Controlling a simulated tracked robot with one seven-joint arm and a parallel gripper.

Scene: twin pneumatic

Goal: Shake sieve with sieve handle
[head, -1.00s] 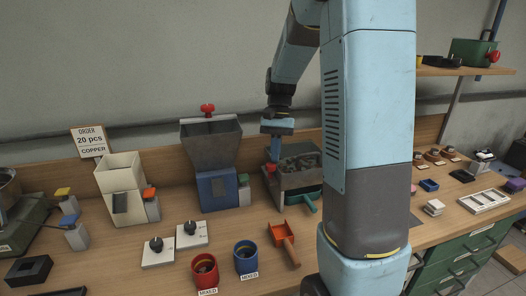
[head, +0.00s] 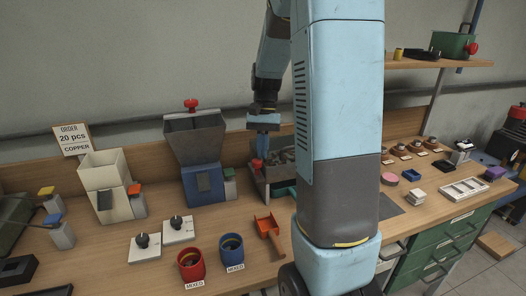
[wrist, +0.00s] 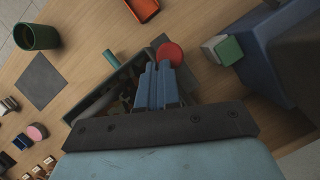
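The sieve (head: 279,189) is a grey open box with dark contents, at the back of the bench and partly hidden behind my arm. It has a red knob (head: 257,163) on its left side. A teal handle shows at its end in the wrist view (wrist: 111,57). My gripper (head: 262,156) points down over the sieve's left side, just above the red knob. In the wrist view its blue fingers (wrist: 157,68) lie side by side with almost no gap, and the red knob (wrist: 171,54) shows just beyond the tips. I see nothing between the fingers.
A blue hopper machine (head: 203,182) stands close left of the sieve. An orange scoop (head: 267,226) lies in front. Red (head: 190,265) and blue (head: 231,249) cups stand at the front. A green cup (wrist: 37,38) stands near a dark mat (wrist: 41,81).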

